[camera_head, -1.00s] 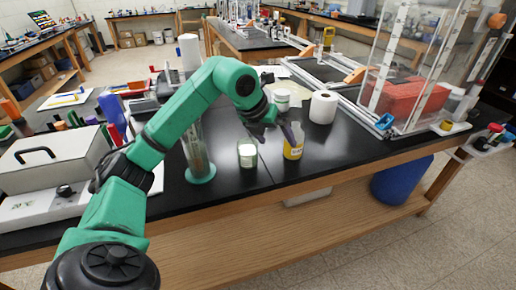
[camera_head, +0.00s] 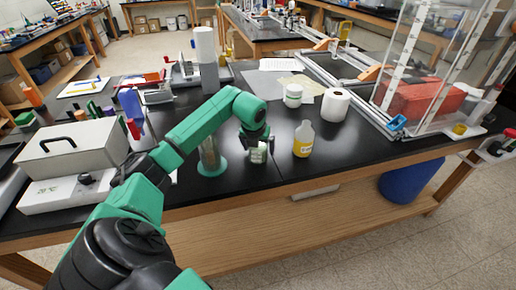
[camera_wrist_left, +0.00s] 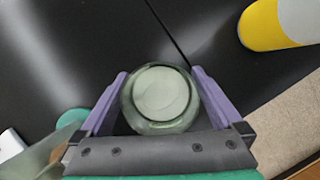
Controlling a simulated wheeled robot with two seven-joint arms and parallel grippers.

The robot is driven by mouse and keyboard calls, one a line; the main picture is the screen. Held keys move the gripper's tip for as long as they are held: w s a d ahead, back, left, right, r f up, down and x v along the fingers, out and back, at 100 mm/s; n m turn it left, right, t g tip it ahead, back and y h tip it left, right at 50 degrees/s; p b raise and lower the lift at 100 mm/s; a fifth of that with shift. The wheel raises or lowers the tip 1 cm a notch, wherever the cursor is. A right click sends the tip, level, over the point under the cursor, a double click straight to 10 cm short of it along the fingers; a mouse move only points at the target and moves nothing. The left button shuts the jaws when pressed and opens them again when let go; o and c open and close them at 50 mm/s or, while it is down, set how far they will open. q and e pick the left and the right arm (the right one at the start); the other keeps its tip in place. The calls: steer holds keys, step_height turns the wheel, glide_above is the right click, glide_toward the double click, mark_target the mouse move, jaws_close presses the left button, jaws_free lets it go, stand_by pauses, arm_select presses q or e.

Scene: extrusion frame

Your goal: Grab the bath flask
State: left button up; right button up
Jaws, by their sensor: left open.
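A small clear greenish glass container with a pale round top (camera_head: 258,155) stands on the black bench; it also shows in the left wrist view (camera_wrist_left: 160,98). A clear bottle with a yellow label (camera_head: 303,140) stands to its right. No label names the bath flask, so I cannot tell for certain which it is. My left gripper (camera_head: 257,140) is over the glass container. In the left wrist view its purple fingers (camera_wrist_left: 160,73) are open, one on each side of the container. I cannot tell whether they touch it. My right gripper is not in view.
A tall glass cylinder on a green base (camera_head: 211,158) stands close left of the gripper. A white jar (camera_head: 293,96) and a paper roll (camera_head: 335,104) stand behind the bottle. A grey case (camera_head: 70,152) is at the left. The bench's front edge is near.

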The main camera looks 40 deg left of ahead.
arm_select(q)
steer(key=c, duration=1.4)
steer(key=shift+r, duration=0.1)
